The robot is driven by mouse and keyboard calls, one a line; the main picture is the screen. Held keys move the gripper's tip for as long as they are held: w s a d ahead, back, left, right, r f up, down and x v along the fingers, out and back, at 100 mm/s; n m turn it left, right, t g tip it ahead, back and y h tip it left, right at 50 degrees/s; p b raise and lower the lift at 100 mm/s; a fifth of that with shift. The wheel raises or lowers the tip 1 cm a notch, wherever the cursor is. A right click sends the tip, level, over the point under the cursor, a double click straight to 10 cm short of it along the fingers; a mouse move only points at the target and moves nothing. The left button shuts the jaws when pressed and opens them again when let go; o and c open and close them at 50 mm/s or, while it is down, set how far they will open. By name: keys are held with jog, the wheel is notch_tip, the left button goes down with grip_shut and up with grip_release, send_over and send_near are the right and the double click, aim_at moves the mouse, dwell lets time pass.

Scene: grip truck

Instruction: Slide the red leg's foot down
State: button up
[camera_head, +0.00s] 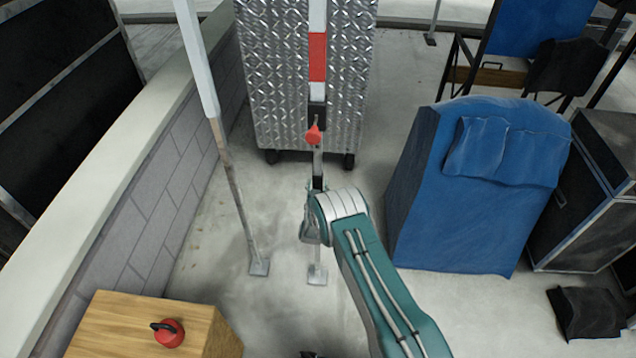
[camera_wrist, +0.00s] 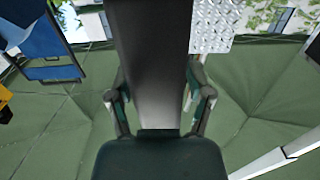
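The red-and-white leg (camera_head: 317,58) stands upright at the top middle of the head view, with a red knob (camera_head: 314,134) at its lower end. A thin metal inner post runs down from it to a flat square foot (camera_head: 317,275) on the floor. My gripper (camera_head: 309,228) is at the post, between the knob and the foot, and my wrist partly hides it. In the wrist view its two fingers (camera_wrist: 158,98) are spread either side of a wide grey bar. I cannot tell whether they touch it.
A white leg (camera_head: 240,190) with its own foot stands just left. A diamond-plate case (camera_head: 272,75) is behind. A low block wall (camera_head: 160,170) and wooden box (camera_head: 125,320) lie left. A blue-covered stack (camera_head: 465,215) is right. Floor between is clear.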

dwell(0.4)
jog(key=s, duration=1.2)
jog(key=shift+a, duration=0.25)
